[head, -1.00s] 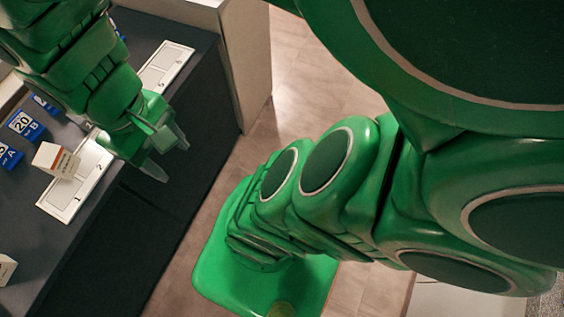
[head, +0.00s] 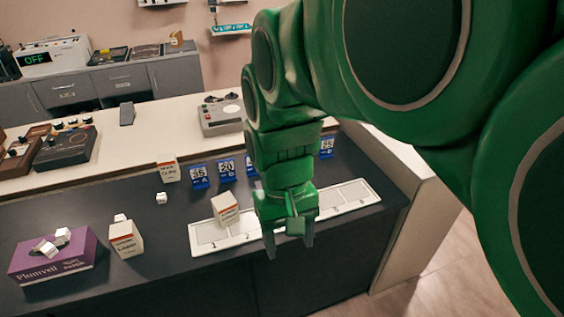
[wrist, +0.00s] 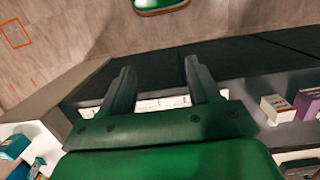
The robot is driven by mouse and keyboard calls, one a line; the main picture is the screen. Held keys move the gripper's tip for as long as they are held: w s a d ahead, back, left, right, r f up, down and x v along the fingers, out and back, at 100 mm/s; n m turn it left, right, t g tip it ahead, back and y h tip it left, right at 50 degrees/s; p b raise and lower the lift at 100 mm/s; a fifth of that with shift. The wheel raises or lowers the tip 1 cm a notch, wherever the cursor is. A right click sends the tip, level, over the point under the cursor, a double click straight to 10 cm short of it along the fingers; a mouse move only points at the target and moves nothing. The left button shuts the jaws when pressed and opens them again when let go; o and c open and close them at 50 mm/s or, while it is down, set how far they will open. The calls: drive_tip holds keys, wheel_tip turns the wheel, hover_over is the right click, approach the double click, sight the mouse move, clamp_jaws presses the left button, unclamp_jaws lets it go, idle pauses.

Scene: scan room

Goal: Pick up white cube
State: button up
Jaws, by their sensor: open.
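A small white cube (head: 161,198) sits on the dark counter, left of the middle in the head view. Another small white block (head: 120,218) shows partly behind a white and orange carton (head: 125,240). More white blocks (head: 62,236) lie on top of a purple box (head: 52,262) at the far left. My gripper (head: 289,245) is open and empty, pointing down near the counter's front edge, well to the right of these blocks. In the wrist view its open fingers (wrist: 160,70) have nothing between them; I cannot make out a white cube there.
A white numbered tray (head: 205,238) lies by my gripper, with a carton (head: 225,208) on it. Blue number cards (head: 199,177) and another carton (head: 168,168) stand behind. A grey device (head: 221,116) is on the raised back shelf. Dark counter between the cartons and tray is free.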

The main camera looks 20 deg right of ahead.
drive_tip(key=w+a+r, duration=0.1)
drive_tip(key=w+a, duration=0.2)
drive_tip(key=w, duration=0.5)
drive_tip(key=w+a, duration=0.3)
drive_tip(key=w, duration=0.6)
drive_tip(key=t, duration=0.2)
hover_over(119, 218)
drive_tip(key=f, duration=2.1)
drive_tip(key=shift+w+d, duration=0.1)
drive_tip(key=shift+w, duration=0.25)
drive_tip(key=shift+a+f, duration=0.3)
drive_tip(key=shift+f, duration=0.2)
drive_tip(key=shift+s+d+f, duration=0.1)
drive_tip(key=shift+s+f, duration=0.05)
drive_tip(key=shift+f, duration=1.7)
drive_tip(key=shift+s+d+f, duration=0.1)
drive_tip(key=shift+f, duration=1.75)
drive_tip(key=c, duration=1.1)
